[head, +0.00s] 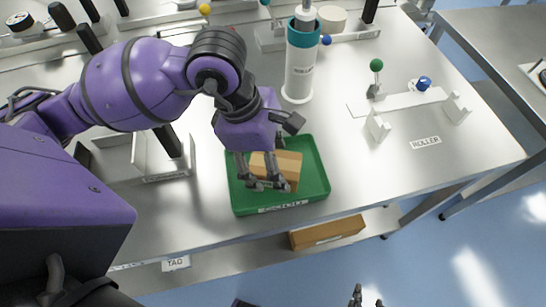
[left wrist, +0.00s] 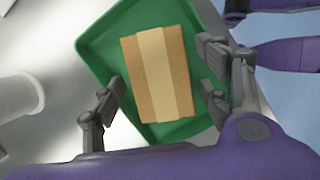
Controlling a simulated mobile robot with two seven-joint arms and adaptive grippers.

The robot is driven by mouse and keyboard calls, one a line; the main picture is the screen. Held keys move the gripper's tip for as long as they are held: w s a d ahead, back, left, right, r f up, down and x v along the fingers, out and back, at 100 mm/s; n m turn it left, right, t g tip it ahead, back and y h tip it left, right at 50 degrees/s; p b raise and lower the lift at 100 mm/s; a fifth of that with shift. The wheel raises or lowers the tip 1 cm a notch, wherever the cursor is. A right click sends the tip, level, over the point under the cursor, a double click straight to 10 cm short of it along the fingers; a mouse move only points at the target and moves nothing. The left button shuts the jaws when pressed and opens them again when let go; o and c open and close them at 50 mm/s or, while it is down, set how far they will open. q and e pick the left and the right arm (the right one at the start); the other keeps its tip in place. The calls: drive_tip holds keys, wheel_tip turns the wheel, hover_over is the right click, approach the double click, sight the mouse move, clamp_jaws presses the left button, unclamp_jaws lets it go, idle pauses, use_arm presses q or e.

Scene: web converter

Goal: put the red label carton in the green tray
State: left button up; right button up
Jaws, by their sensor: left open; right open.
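A brown carton (head: 289,167) with a lighter tan band lies inside the green tray (head: 318,182) on the metal table. No red label shows on its visible faces. The left wrist view shows the carton (left wrist: 158,75) flat on the floor of the tray (left wrist: 97,47). My left gripper (head: 265,184) is open over the tray, close to the carton, and its arm covers part of both. In the left wrist view its fingers are apart, with the carton beyond them; I cannot tell whether they touch it. My right gripper (head: 365,297) is open and empty at the bottom edge.
Another brown carton (head: 327,232) lies on the shelf below the table edge. A white cylinder with a teal top (head: 300,60) stands behind the tray. A white roller holder (head: 408,103) is to the right. The table's front right is clear.

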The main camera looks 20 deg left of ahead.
use_arm(q)
drive_tip(key=shift+r, duration=0.1)
drive_tip(key=shift+r, duration=0.25)
drive_tip(key=v, duration=1.1)
drive_tip(key=shift+r+p, duration=0.3)
drive_tip(key=shift+p, duration=0.1)
drive_tip(key=shift+a, duration=0.15)
